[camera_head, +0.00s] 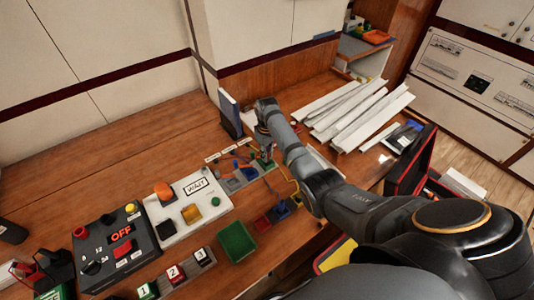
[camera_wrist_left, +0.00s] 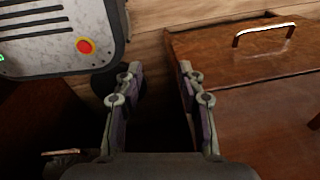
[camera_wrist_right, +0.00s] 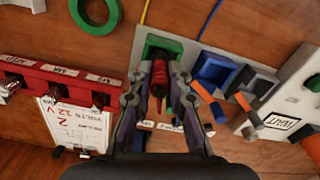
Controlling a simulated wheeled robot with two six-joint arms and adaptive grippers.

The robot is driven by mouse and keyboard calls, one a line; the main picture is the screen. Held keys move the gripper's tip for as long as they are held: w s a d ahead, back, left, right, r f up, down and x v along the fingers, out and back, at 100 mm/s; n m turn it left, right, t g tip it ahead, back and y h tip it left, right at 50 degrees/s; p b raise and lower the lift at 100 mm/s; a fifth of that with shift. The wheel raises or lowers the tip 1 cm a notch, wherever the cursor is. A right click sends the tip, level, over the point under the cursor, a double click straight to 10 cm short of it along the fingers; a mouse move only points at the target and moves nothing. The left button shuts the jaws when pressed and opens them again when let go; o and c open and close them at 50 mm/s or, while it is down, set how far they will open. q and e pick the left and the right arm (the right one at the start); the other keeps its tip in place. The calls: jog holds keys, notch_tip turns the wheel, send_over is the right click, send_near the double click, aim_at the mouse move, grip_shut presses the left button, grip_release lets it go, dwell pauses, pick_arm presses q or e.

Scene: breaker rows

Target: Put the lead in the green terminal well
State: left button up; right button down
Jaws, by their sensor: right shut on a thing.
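The green terminal well (camera_wrist_right: 165,47) is a green block in a row with a blue well (camera_wrist_right: 214,70) and a grey well (camera_wrist_right: 254,85) in the right wrist view. My right gripper (camera_wrist_right: 160,85) is shut on a red lead (camera_wrist_right: 159,76), whose tip is at the green well; I cannot tell how deep it sits. In the head view my right gripper (camera_head: 267,148) is over the green well (camera_head: 263,163), which it partly hides. My left gripper (camera_wrist_left: 160,70) is open and empty in the left wrist view, beside a wooden cabinet, and outside the head view.
Orange-ended leads lie by the blue and grey wells. A white WAIT panel (camera_head: 188,208) and a black OFF box (camera_head: 115,248) stand to the left. White trunking strips (camera_head: 350,108) lie behind on the right. The table's back left is clear.

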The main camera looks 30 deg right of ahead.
jog(key=shift+f, duration=0.1)
jog(key=c, duration=1.3)
grip_release()
notch_tip(320, 180, up, 12)
jog(key=shift+r+b, duration=0.15)
jog(key=shift+b, duration=0.4)
